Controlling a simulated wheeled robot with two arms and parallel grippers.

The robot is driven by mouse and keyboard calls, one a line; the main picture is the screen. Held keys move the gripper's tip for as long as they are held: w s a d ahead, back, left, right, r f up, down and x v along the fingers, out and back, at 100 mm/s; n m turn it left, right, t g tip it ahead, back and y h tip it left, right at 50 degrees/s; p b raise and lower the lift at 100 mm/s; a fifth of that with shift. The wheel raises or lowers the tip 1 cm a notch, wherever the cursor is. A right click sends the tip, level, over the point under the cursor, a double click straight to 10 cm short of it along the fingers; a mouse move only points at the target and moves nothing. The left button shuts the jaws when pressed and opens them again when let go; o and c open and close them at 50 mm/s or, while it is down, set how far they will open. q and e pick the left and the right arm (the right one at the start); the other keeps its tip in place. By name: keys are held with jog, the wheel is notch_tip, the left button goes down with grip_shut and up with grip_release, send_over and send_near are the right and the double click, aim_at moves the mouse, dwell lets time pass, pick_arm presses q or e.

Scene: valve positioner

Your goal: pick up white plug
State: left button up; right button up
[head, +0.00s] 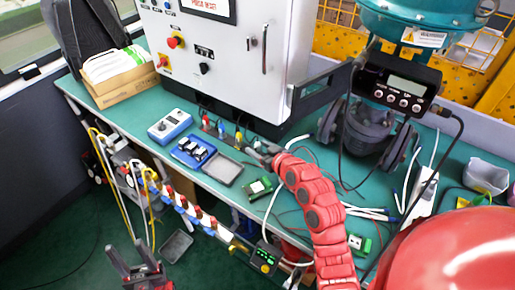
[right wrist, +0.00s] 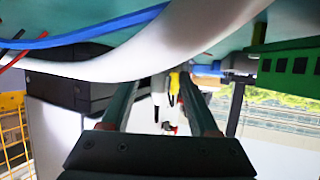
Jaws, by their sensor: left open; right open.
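I cannot single out a white plug for certain in either view. White cables (head: 366,212) lie on the green bench right of my right arm, and their ends are too small to make out. A thick white cable (right wrist: 120,66) crosses close to the camera in the right wrist view, just beyond the fingertips. My right gripper (head: 262,149) reaches over the bench in front of the control cabinet. It also shows in the right wrist view (right wrist: 160,92), open, with nothing held between the fingers. My left gripper (head: 137,262) is open and empty, low over the floor at left.
The white control cabinet (head: 222,50) stands behind my right gripper. A blue case (head: 195,151), a blue meter (head: 170,127) and a green circuit board (head: 259,187) lie on the bench. The valve positioner (head: 398,84) and a white power strip (head: 422,195) are at right.

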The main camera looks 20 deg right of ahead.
jog(key=shift+w+a+f, duration=0.2)
jog(key=shift+w, duration=0.4)
grip_shut()
jog(key=shift+r, duration=0.15)
